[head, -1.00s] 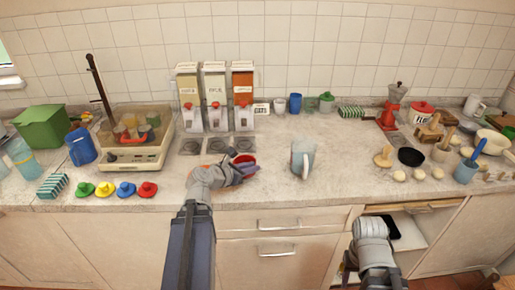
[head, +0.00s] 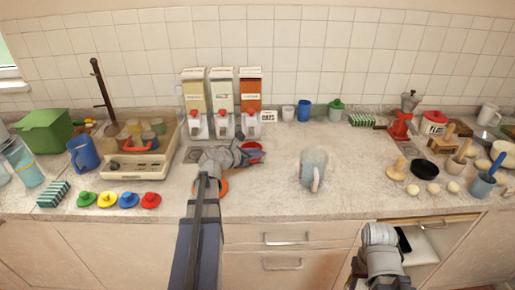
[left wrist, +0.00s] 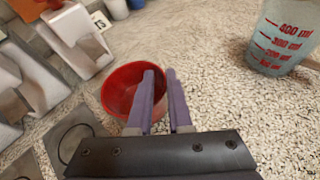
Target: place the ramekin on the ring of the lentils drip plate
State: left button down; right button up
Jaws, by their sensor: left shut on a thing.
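The red ramekin (head: 254,146) is at my left gripper (head: 243,155), over the counter in front of the right dispenser. In the left wrist view the ramekin (left wrist: 118,92) is upright, with its rim wall between the purple fingers of the left gripper (left wrist: 160,72), shut on it. The lentils dispenser looks to be the right one (head: 250,90), with orange-red contents; its label is too small to read. A dark drip plate with a ring (left wrist: 68,150) lies left of the ramekin in the left wrist view. My right arm hangs low at right; its fingers are unclear.
A measuring jug (head: 313,165) stands right of the ramekin; it also shows in the left wrist view (left wrist: 280,40). Two other dispensers (head: 194,92) stand left. Coloured knobbed lids (head: 128,200) line the front left.

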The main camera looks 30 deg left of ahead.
aim_at(257, 144)
pick_arm(q)
jog(key=w+a, duration=0.1)
jog(key=w, duration=0.2)
jog(key=w+a, duration=0.1)
jog(key=shift+w+a, duration=0.2)
jog(key=shift+a, duration=0.15)
jog(key=shift+s+d+f+b, duration=0.15)
jog(key=shift+f+b, duration=0.7)
jog(key=shift+f, duration=0.1)
jog(key=shift+s+r, duration=0.2)
jog(key=shift+w+f, duration=0.1)
jog(key=shift+f, duration=0.1)
jog(key=c, duration=0.8)
grip_release()
jog(key=shift+c, duration=0.2)
pick_arm(e)
jog(key=shift+w+a+f, duration=0.1)
jog(key=shift+w+f, duration=0.1)
jog(key=shift+f, duration=0.65)
pick_arm(q)
jog(key=shift+r, duration=0.2)
pick_arm(e)
jog(key=shift+r, duration=0.1)
